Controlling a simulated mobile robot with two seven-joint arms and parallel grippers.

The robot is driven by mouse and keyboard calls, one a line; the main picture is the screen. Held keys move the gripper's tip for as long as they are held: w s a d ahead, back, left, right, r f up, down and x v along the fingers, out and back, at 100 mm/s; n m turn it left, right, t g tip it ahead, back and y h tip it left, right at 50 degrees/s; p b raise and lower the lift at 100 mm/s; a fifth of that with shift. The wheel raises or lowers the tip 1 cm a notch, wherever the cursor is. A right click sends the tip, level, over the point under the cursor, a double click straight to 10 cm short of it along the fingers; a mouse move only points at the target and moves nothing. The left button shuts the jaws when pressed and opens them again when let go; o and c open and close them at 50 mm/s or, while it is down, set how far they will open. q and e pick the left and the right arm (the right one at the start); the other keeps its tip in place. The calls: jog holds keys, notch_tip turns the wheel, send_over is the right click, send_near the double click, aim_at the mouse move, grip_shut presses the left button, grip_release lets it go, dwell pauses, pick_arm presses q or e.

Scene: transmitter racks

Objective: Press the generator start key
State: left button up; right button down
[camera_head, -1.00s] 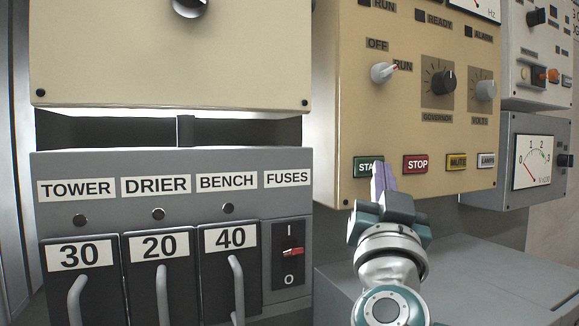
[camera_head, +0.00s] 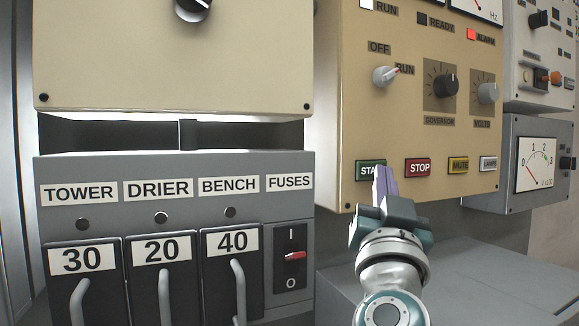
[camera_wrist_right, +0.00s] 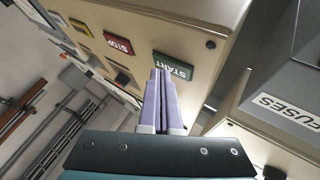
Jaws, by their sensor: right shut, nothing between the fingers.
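The green START key (camera_head: 370,169) is on the lower edge of the beige generator panel (camera_head: 352,110), left of the red STOP key (camera_head: 418,168). My right gripper (camera_head: 383,172) is shut and empty, its purple fingertips over the right part of START and hiding its last letters. In the right wrist view the shut fingertips (camera_wrist_right: 160,72) are at the edge of the START key (camera_wrist_right: 172,67); I cannot tell whether they touch it. The RUN lamp (camera_head: 366,5) is lit white and the ALARM lamp (camera_head: 471,34) is lit red. My left gripper is not in view.
Yellow MUTE (camera_head: 457,164) and pale LAMPS (camera_head: 488,163) keys sit right of STOP. The OFF/RUN selector (camera_head: 385,75) points toward RUN. A grey fuse box (camera_head: 180,170) stands left, and a grey cabinet top (camera_head: 450,275) lies below the panel.

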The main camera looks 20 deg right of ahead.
jog(key=shift+s+p, duration=0.3)
jog(key=shift+s, duration=0.2)
jog(key=s+p, duration=0.2)
jog(key=s, duration=0.1)
jog(key=s+p, duration=0.1)
jog(key=s, duration=0.1)
jog(key=shift+d+p, duration=0.25)
jog(key=shift+p, duration=0.15)
dwell(0.4)
